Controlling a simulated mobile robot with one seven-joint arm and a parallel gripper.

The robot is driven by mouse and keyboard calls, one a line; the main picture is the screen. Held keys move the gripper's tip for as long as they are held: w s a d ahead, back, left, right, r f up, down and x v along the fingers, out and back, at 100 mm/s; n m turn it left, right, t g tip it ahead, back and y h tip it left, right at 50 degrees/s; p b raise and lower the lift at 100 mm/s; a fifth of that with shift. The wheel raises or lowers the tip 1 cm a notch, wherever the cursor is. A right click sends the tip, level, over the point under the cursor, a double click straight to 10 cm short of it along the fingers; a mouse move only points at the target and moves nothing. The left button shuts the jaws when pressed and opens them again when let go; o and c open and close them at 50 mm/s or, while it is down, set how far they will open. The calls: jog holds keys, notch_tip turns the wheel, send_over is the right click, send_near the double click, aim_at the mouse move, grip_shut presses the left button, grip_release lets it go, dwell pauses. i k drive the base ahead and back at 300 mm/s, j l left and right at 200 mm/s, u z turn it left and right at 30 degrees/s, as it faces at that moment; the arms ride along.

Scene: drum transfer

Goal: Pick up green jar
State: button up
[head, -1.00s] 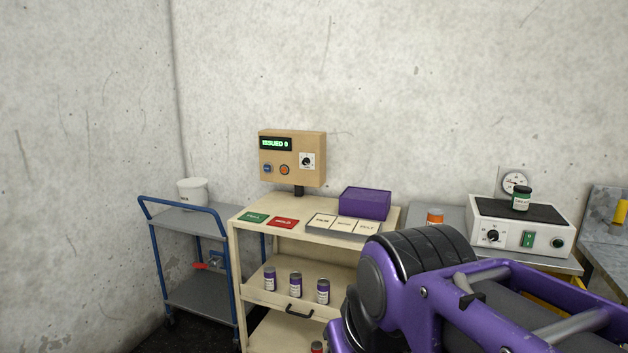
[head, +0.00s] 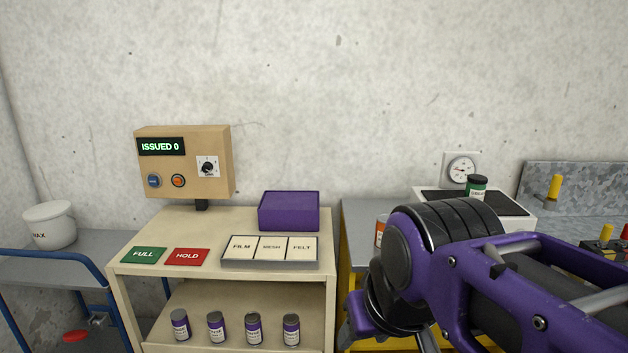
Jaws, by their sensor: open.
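The green jar (head: 476,186) has a black lid and a pale label. It stands on the dark top of a white machine (head: 519,212) at the right, against the wall. My arm is in front of the machine and hides much of its front. My gripper is at the lower middle right, below and left of the jar; only a small part of its end shows at the bottom edge, and the fingertips are out of sight. It is clear of the jar.
A cream cart (head: 150,290) holds several purple jars on its shelf and a purple box (head: 289,211) on top. An orange jar (head: 381,230) stands left of my arm. A blue trolley (head: 95,245) with a white bucket (head: 50,226) is at the left. A wall gauge (head: 461,168) hangs behind the green jar.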

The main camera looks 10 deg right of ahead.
aim_at(472, 190)
jog(key=i+z, duration=0.1)
jog(key=z, duration=0.3)
jog(key=i+z, duration=0.1)
jog(key=z, duration=0.3)
jog(key=j+z, duration=0.1)
jog(key=z, duration=0.35)
jog(key=i, duration=0.05)
